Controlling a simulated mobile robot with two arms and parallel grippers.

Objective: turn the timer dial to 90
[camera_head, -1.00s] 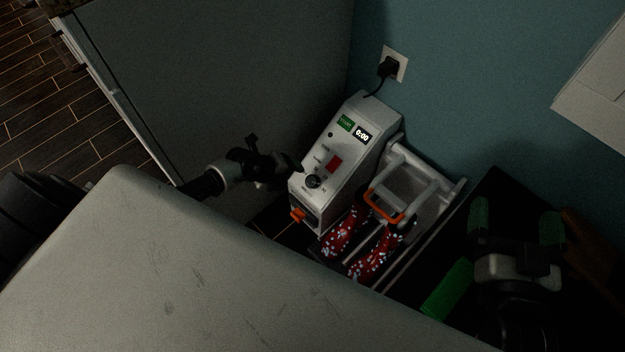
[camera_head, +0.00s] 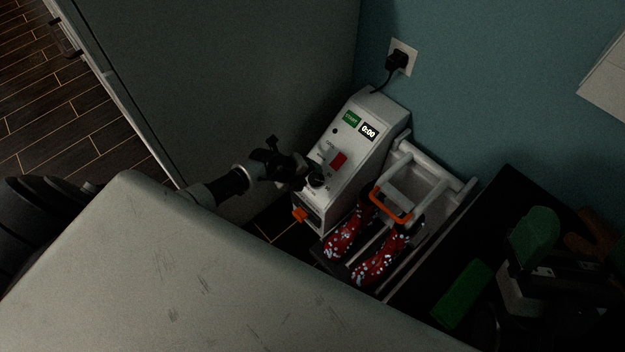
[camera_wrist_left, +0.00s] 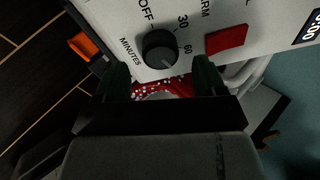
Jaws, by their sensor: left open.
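The timer dial (camera_wrist_left: 159,48) is a round black knob on the sloped front of a white machine (camera_head: 345,150). OFF, 30, 60 and MINUTES are printed around it in the left wrist view; its pointer setting is hard to read. The machine's display (camera_head: 369,131) reads 0:00. My left gripper (camera_wrist_left: 162,78) is open, its two dark green fingertips just short of the dial and on either side of it. In the head view my left gripper (camera_head: 304,174) is at the dial (camera_head: 317,181) from the left. My right gripper (camera_head: 533,245) is at lower right, its jaw gap unclear.
Red spotted boots (camera_head: 365,250) and an orange-handled rack (camera_head: 390,205) stand right of the machine. A red button (camera_head: 339,160) sits above the dial. A pale surface (camera_head: 180,270) fills the front; a grey panel (camera_head: 220,90) stands behind my left arm. A green block (camera_head: 462,293) lies at right.

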